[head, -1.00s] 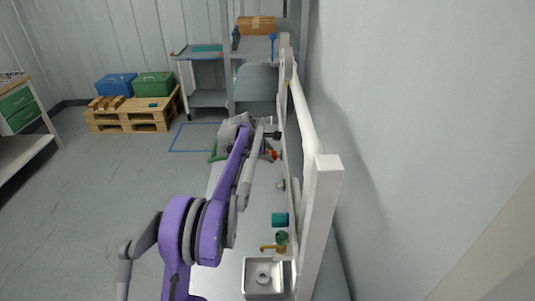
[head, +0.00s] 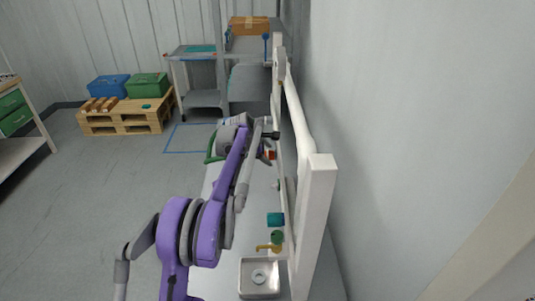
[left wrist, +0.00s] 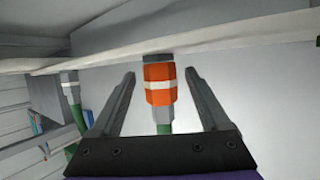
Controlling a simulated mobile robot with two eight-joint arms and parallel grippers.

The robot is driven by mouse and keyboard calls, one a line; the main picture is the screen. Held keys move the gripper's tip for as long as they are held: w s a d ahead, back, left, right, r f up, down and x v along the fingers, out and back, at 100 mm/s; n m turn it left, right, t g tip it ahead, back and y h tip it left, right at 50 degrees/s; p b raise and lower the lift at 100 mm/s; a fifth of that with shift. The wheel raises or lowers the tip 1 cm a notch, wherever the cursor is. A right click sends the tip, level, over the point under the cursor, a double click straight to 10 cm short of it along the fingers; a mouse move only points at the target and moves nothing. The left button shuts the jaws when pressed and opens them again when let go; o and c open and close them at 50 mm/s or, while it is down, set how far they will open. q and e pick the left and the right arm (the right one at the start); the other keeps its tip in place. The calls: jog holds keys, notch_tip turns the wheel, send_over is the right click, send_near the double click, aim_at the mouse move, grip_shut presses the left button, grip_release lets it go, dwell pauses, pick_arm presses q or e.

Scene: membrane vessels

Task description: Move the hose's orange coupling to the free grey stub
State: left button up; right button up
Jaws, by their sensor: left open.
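The orange coupling (left wrist: 159,86), with a white band, is upright in the left wrist view. A dark fitting (left wrist: 158,57) meets its top under a pale rail (left wrist: 230,35), and a grey collar and green hose end (left wrist: 163,128) are below it. My left gripper (left wrist: 160,74) is open, one finger on each side of the coupling with visible gaps. In the head view the coupling is a small red-orange patch (head: 271,155) beside my left gripper (head: 268,135). A small grey stub (head: 276,185) sits nearer along the bench wall; I cannot tell if it is the free one. My right gripper is not seen.
Another pale fitting with a green hose (left wrist: 72,95) hangs at left in the left wrist view. A teal block (head: 275,219), a brass tap (head: 268,248) and a metal basin (head: 245,290) are nearer on the bench. A white frame post (head: 316,220) stands along the bench's right side.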

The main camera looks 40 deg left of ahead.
pick_arm(q)
jog(key=v, duration=1)
jog(key=shift+s+r, duration=0.25)
jog(key=shift+r, duration=0.05)
